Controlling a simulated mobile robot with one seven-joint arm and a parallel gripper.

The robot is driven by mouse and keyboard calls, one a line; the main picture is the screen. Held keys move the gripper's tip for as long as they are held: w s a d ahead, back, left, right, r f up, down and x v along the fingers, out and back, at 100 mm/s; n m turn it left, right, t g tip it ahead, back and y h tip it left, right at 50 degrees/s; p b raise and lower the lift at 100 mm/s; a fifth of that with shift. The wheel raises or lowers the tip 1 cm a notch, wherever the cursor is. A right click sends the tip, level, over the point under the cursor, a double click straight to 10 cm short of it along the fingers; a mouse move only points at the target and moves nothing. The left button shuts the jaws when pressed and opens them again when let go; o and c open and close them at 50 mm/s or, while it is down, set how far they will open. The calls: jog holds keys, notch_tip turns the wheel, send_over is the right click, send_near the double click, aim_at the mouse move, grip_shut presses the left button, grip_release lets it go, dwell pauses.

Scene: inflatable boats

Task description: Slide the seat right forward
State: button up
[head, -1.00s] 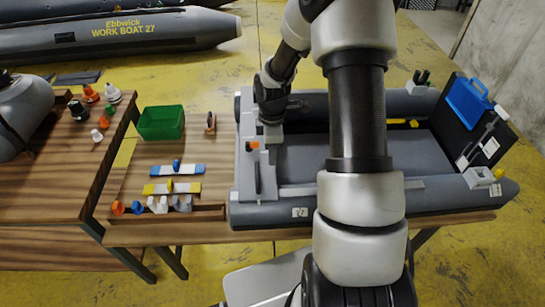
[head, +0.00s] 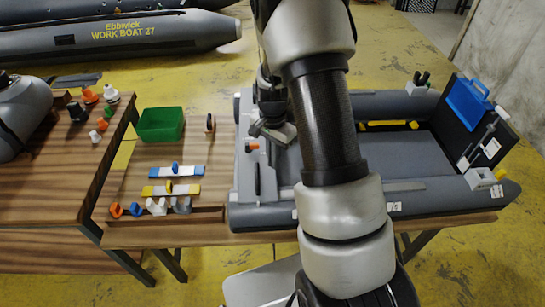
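The grey inflatable boat (head: 450,195) lies on the wooden table, its dark transom at the right end. A light grey strip (head: 408,186) runs along the near tube. My gripper (head: 273,132) is over the left part of the boat, close to the grey panel with an orange knob (head: 252,146). Its fingers are too small and partly hidden to read.
A blue case (head: 467,100) is at the transom. A yellow bar (head: 388,125) lies along the boat's far inner side. Left of the boat are a green bin (head: 160,124), blue and yellow strips (head: 172,189) and several small fittings. Another table with fittings stands at far left.

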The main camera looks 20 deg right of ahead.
aim_at(273, 182)
jog(key=f+m+b, duration=0.2)
jog(key=f+m, duration=0.1)
jog(key=f+m+b, duration=0.5)
jog(key=f+m, duration=0.1)
jog(key=shift+w, duration=0.3)
jog(key=shift+w+a+r, duration=0.15)
jog(key=shift+a+r, duration=0.1)
jog(key=shift+a, duration=0.55)
jog(key=shift+a+f, duration=0.1)
jog(key=shift+a, duration=0.2)
jog(key=shift+s+d, duration=0.2)
jog(key=shift+d, duration=0.35)
jog(key=shift+s+d, duration=0.2)
jog(key=shift+d, duration=0.35)
notch_tip(273, 182, up, 9)
jog(key=p, duration=0.7)
jog(key=shift+w, duration=0.25)
